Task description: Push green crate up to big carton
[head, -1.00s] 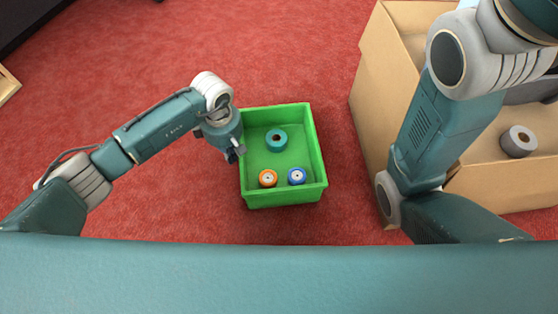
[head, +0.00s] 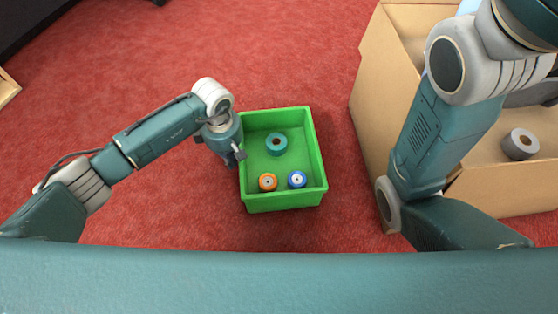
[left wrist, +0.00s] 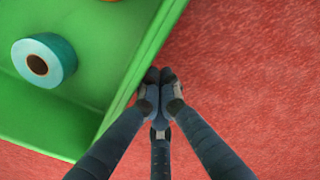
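The green crate (head: 286,199) stands on the red carpet, open at the top. My left gripper (head: 236,157) is at the crate's left wall. In the left wrist view its fingers (left wrist: 159,76) are together, empty, beside the crate's rim (left wrist: 140,75); I cannot tell whether they touch it. My right arm crosses over the carton; its gripper is out of view.
A grey roll (head: 520,144) lies in the big carton. The red carpet (head: 180,50) is clear behind and left of the crate. A dark object (head: 25,20) and a wooden-edged item (head: 7,86) are at the far left.

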